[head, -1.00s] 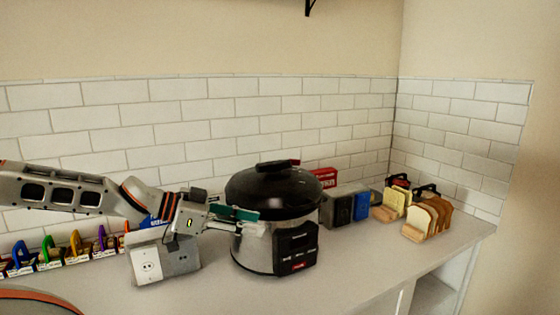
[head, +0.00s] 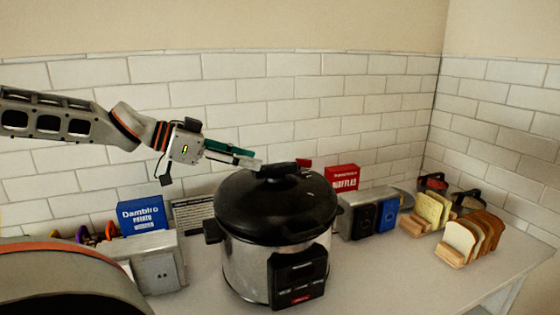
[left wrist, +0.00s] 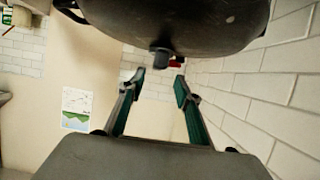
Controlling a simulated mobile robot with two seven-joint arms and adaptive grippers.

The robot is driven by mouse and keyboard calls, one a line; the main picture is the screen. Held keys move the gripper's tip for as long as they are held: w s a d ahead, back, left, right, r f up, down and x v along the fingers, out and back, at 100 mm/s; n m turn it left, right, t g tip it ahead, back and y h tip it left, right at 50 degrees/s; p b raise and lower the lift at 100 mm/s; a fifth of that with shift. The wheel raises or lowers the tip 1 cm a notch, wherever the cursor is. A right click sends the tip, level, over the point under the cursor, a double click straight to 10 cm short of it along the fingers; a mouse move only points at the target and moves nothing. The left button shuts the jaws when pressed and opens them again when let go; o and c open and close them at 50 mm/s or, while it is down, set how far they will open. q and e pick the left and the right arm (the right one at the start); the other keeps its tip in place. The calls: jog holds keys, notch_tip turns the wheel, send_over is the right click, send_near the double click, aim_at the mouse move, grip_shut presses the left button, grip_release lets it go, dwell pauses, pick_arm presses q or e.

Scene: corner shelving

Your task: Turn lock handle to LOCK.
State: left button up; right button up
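The pressure cooker (head: 238,262) stands on the counter with its black lid (head: 262,212) on. On top of the lid is a dark lock handle (head: 277,171) with a red end (head: 303,162). I cannot read any LOCK marking. My left gripper (head: 252,163) is at the height of the handle, just left of it. In the left wrist view the left gripper (left wrist: 158,82) is open with nothing between its green fingers. The dark handle (left wrist: 161,56) and red end (left wrist: 177,63) show just beyond the fingertips, below the lid (left wrist: 180,22). My right gripper is not in view.
A grey box (head: 160,268) and a blue Dambiro box (head: 142,215) stand left of the cooker. A red waffles box (head: 342,178), a black and blue unit (head: 365,216) and bread racks (head: 462,243) stand to its right. The tiled wall (head: 300,110) is close behind.

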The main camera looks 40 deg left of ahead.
aim_at(271, 164)
pick_arm(q)
jog(key=shift+w+d+f, duration=0.1)
jog(key=shift+w+d, duration=0.15)
jog(key=shift+d, duration=0.05)
jog(key=p+x, duration=0.1)
jog(key=x, duration=0.4)
jog(key=shift+w+d+f, duration=0.15)
jog(key=shift+w+d, duration=0.05)
jog(key=shift+w, duration=0.05)
jog(key=shift+w+d+f+p, duration=0.1)
jog(key=shift+w+d+p, duration=0.05)
jog(key=shift+w+p, duration=0.15)
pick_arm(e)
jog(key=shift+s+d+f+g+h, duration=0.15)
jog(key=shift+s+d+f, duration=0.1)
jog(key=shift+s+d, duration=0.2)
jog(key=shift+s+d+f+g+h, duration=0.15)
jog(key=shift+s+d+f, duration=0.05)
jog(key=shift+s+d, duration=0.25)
pick_arm(q)
grip_shut()
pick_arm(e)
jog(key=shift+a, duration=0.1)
